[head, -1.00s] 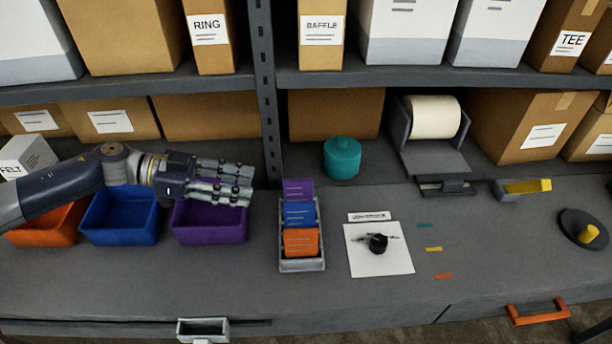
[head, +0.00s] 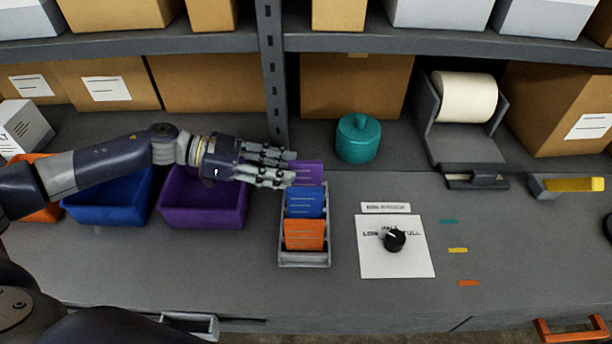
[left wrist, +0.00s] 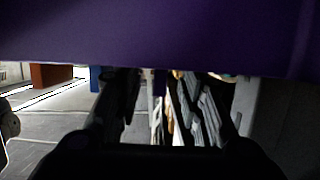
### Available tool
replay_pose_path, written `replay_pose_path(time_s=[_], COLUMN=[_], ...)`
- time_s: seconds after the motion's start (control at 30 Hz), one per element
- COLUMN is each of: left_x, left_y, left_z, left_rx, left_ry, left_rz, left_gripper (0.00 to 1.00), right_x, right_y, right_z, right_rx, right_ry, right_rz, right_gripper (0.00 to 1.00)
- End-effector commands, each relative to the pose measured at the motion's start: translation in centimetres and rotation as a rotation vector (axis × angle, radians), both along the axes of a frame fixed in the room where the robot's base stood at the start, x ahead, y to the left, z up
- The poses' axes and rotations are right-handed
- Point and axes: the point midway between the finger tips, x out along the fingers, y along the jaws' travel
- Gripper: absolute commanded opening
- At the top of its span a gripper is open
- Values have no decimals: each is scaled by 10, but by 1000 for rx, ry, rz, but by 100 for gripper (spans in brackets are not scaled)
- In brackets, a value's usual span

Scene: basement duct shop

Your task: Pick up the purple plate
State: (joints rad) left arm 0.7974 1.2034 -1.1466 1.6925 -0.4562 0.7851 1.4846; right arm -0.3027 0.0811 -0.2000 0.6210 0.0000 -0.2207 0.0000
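The purple plate (head: 309,173) stands upright at the back of a small grey rack (head: 304,264), behind a blue plate (head: 307,202) and an orange plate (head: 304,235). My left gripper (head: 291,167) reaches in from the left in the head view. Its fingers are apart, with the tips at the purple plate's left edge; I cannot tell whether they touch it. In the left wrist view the two fingers (left wrist: 160,100) are spread, and a purple surface (left wrist: 160,35) fills the top; I cannot tell whether it is the plate or the bin. My right gripper is not in view.
A purple bin (head: 203,218) and a blue bin (head: 105,213) sit below my left arm, with an orange bin partly hidden. A teal canister (head: 358,138) stands behind the rack. A white card with a black knob (head: 393,239) lies to its right.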

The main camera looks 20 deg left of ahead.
Motion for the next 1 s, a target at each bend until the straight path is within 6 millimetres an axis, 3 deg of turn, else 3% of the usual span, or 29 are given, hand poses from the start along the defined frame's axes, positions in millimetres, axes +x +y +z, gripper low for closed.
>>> replay_pose_path(time_s=[0.17,0.5,0.77,0.8,0.93,1.0], left_x=[3,14,15,15,15,15], left_y=[-11,-49,-51,-51,-51,-51], left_z=[-4,-23,-26,-26,-26,-26], left_rx=[0,1,2,2,2,2], left_ry=[0,-1,-1,-1,-1,-1], left_rz=[-1,0,1,1,1,1], left_gripper=[36,36,36,34,4,0], right_x=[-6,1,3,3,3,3], right_y=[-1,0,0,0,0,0], right_z=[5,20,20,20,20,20], right_rx=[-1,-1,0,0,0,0], right_ry=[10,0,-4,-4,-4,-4], right_rz=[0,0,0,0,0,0], right_gripper=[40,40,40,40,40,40])
